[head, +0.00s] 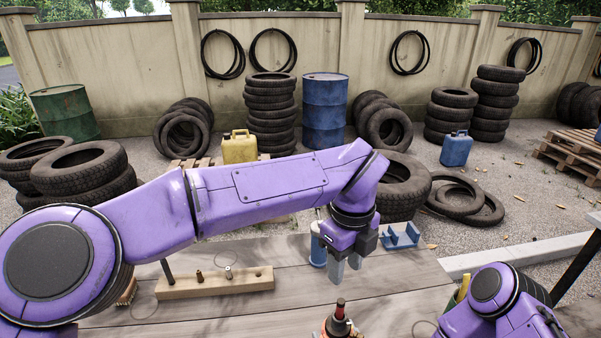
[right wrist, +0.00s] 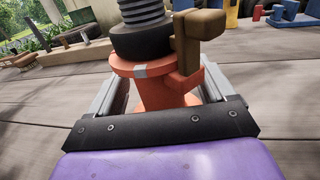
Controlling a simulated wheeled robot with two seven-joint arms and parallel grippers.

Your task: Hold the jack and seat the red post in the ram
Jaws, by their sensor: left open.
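The jack (head: 338,326) stands at the front of the table, partly cut off by the bottom edge. In the right wrist view the jack (right wrist: 165,93) has an orange body, a black collar, a grey ribbed part and an olive-brown block. My right gripper (right wrist: 160,90) has its fingers on both sides of the orange body. A red tip (head: 340,309) stands upright on the jack's dark top; I cannot tell how deep it sits. My left gripper (head: 346,270) is open and empty, pointing down above the table behind the jack.
A wooden block (head: 215,284) with small upright pieces lies on the table at left. A blue cylinder (head: 318,246) stands close beside my left gripper, and a blue holder (head: 400,237) is behind it. The table (head: 405,285) is clear right of the left gripper.

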